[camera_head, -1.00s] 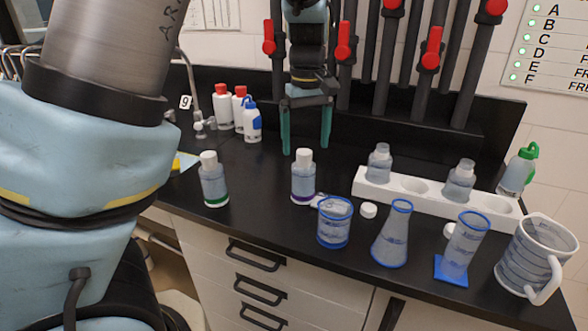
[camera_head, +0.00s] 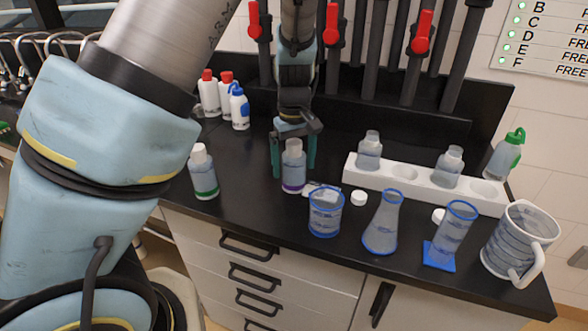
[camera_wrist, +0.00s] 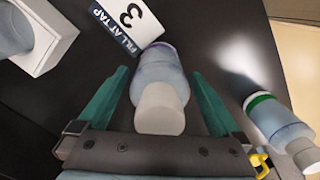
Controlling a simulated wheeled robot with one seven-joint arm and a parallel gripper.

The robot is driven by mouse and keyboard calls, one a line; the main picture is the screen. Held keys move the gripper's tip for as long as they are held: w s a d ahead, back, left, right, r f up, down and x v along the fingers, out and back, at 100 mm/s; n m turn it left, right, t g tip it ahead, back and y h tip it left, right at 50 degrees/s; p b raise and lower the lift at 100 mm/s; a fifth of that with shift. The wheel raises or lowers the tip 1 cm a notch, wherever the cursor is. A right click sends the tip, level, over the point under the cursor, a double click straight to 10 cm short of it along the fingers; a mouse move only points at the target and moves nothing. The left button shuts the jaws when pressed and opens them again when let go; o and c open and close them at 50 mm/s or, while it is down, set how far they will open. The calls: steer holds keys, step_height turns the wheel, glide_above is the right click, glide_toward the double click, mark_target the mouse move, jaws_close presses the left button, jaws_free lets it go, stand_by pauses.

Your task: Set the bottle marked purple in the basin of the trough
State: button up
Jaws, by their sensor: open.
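The bottle marked purple (camera_head: 293,168) stands upright on the black counter, with a white cap and a purple band near its base. In the wrist view the bottle (camera_wrist: 160,90) is between the two teal fingers, with its cap toward me. My gripper (camera_head: 293,160) is open around it, one finger on each side; the wrist view shows a gap at each finger (camera_wrist: 160,105). A similar bottle with a green band (camera_head: 203,175) stands to the left. The trough's basin cannot be made out in these views.
A blue-rimmed beaker (camera_head: 325,212), a flask (camera_head: 384,225), a cylinder (camera_head: 452,232) and a jug (camera_head: 518,243) line the front right. A white rack (camera_head: 410,185) stands behind them. Wash bottles (camera_head: 240,108) stand at back left.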

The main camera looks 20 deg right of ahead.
steer(key=shift+f, duration=0.35)
steer(key=shift+c, duration=0.4)
jaws_close()
steer(key=shift+r, duration=0.1)
